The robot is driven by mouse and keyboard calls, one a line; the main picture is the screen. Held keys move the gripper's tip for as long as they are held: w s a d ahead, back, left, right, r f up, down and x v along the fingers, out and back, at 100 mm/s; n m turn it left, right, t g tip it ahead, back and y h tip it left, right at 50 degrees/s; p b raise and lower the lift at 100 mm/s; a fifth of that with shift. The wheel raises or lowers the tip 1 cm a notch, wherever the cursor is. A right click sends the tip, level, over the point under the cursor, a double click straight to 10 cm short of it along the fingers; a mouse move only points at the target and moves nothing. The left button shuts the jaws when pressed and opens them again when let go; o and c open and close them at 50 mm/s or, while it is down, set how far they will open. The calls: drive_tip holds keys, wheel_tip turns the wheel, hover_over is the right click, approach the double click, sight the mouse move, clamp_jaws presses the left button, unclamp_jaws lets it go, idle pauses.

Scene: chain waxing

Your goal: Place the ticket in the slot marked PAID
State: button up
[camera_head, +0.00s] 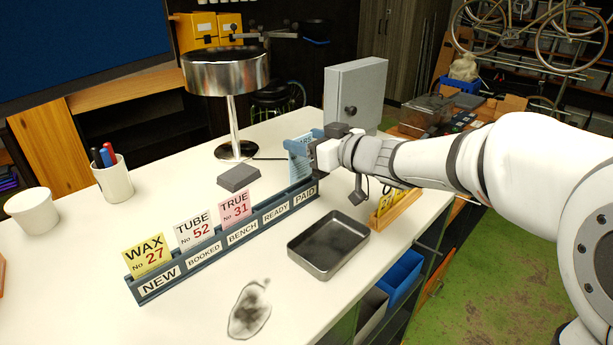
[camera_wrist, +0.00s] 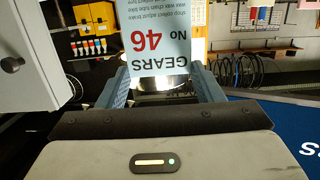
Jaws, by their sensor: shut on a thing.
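The ticket (camera_head: 299,168) is a pale blue card held in my gripper (camera_head: 299,145). In the wrist view the ticket (camera_wrist: 158,40) reads GEARS No 46, upside down, between the two blue-grey fingers of my gripper (camera_wrist: 160,86). The long blue-grey rack (camera_head: 219,252) has slots marked NEW, BOOKED, BENCH, READY and PAID. The PAID slot (camera_head: 305,195) is at its far right end. The ticket stands upright at that end, with its lower edge close to the slot. I cannot tell whether that edge is inside the slot or just above it.
Yellow WAX 27 (camera_head: 148,256), white TUBE 52 (camera_head: 194,230) and pink TRUE 31 (camera_head: 235,207) tickets stand in the rack. A metal tray (camera_head: 328,270) lies in front. A lamp (camera_head: 233,125), grey block (camera_head: 239,178) and grey cabinet (camera_head: 362,90) stand behind.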

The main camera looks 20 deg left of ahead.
drive_tip(key=shift+f+b, duration=0.3)
drive_tip(key=shift+f, duration=2.55)
drive_tip(key=shift+f, duration=0.2)
drive_tip(key=o, duration=1.2)
drive_tip(key=shift+c, duration=0.2)
drive_tip(key=shift+r, duration=0.25)
approach(301, 162)
drive_tip(key=v, duration=0.4)
drive_tip(key=shift+s+d+f, duration=0.1)
